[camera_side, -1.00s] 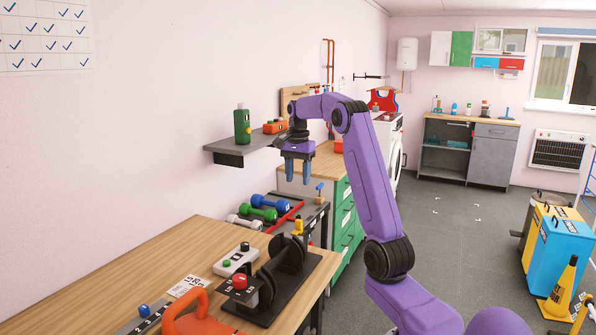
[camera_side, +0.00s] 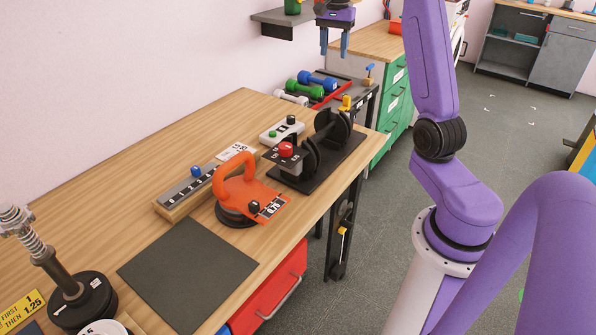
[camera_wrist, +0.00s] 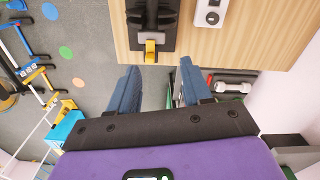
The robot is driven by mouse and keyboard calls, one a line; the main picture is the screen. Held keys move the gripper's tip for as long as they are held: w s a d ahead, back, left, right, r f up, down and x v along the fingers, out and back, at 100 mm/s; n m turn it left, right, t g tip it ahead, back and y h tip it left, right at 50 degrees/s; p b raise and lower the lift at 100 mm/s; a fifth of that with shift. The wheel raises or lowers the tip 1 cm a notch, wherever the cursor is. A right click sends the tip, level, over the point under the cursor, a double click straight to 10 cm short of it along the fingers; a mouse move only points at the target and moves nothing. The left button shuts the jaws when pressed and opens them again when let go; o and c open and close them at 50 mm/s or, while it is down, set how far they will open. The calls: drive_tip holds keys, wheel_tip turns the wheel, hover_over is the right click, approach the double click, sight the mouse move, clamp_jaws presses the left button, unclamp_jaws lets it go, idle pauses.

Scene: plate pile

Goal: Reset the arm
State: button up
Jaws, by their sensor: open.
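My gripper (camera_side: 334,48) is open and empty in the side view, fingers pointing down, in the air beyond the far end of the wooden table (camera_side: 110,170). In the wrist view my gripper's blue fingers (camera_wrist: 160,72) are apart with nothing between them. A black rack (camera_side: 325,165) with upright dark plates stands at the table's far right, with a yellow part (camera_side: 346,103) at its end. Black plates (camera_side: 88,300) lie around a post with a spring (camera_side: 42,250) at the near left.
A black mat (camera_side: 187,265) lies bare on the table. A numbered rail (camera_side: 190,190) with a blue knob and a button box (camera_side: 282,130) stand nearby. Dumbbells (camera_side: 305,88) lie behind the table, below my gripper. A grey wall shelf (camera_side: 285,20) is left of it.

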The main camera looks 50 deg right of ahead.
drive_tip(key=s+a+f+n, duration=0.1)
drive_tip(key=s+a+n, duration=0.1)
drive_tip(key=a+n, duration=0.5)
drive_tip(key=s+a+f+n, duration=0.1)
drive_tip(key=s+a+n, duration=0.15)
drive_tip(key=a, duration=0.95)
drive_tip(key=s+a+f+n, duration=0.1)
drive_tip(key=s+a+n, duration=0.25)
drive_tip(key=a, duration=0.55)
drive_tip(key=s+a+f+n, duration=0.3)
drive_tip(key=s+n, duration=0.4)
drive_tip(key=s, duration=0.3)
drive_tip(key=s+a+f+n, duration=0.3)
drive_tip(key=s+n, duration=0.5)
drive_tip(key=s, duration=0.3)
drive_tip(key=shift+s+a+f, duration=0.2)
drive_tip(key=shift+a, duration=0.25)
